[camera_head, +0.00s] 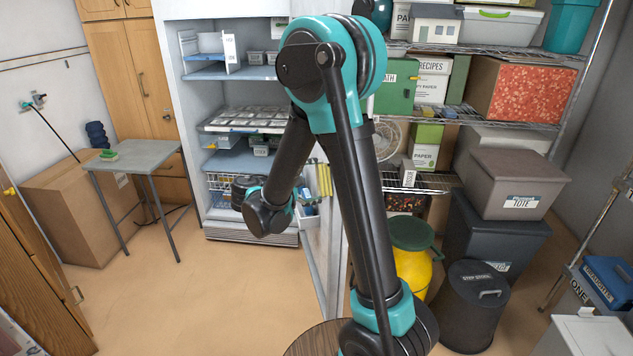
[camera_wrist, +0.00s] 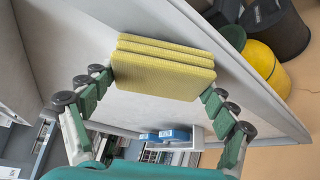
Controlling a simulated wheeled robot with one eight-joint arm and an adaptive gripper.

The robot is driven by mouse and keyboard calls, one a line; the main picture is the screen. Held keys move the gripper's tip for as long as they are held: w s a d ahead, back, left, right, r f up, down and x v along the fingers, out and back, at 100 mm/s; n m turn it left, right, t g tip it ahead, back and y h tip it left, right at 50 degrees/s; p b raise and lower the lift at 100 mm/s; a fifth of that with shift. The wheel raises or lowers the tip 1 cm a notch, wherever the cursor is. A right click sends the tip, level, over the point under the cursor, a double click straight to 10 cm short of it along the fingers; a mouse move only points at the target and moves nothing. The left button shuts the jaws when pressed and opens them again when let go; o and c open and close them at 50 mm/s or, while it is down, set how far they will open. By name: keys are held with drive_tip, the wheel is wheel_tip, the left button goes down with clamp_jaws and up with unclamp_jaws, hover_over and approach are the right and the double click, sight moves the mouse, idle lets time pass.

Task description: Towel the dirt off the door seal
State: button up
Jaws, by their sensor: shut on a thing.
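A yellow folded towel (camera_wrist: 165,70), stacked in several layers, is held between the fingers of my gripper (camera_wrist: 158,86) in the wrist view. The towel is in front of the pale inner face of the open fridge door (camera_wrist: 120,105); I cannot tell whether it touches it. A grey strip that looks like the door seal (camera_wrist: 255,82) runs along the door's edge, to the right of the towel. In the head view, my gripper (camera_head: 308,197) is beside the open door (camera_head: 334,262), partly hidden by my arm. I cannot make out any dirt on the seal.
The open fridge (camera_head: 243,160) holds trays and containers. A small grey table (camera_head: 138,156) with a green-topped sponge (camera_head: 109,155) stands left. A yellow bin (camera_head: 412,268), a black step stool (camera_head: 474,300) and loaded shelves crowd the right. The floor at front left is clear.

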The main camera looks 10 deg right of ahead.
sight(322, 190)
drive_tip(key=shift+s+d, duration=0.1)
drive_tip(key=shift+s, duration=1.95)
drive_tip(key=shift+d, duration=0.1)
drive_tip(key=shift+w, duration=2.05)
drive_tip(key=shift+c, duration=0.8)
drive_tip(key=shift+s+a, duration=0.1)
drive_tip(key=shift+a, duration=2.85)
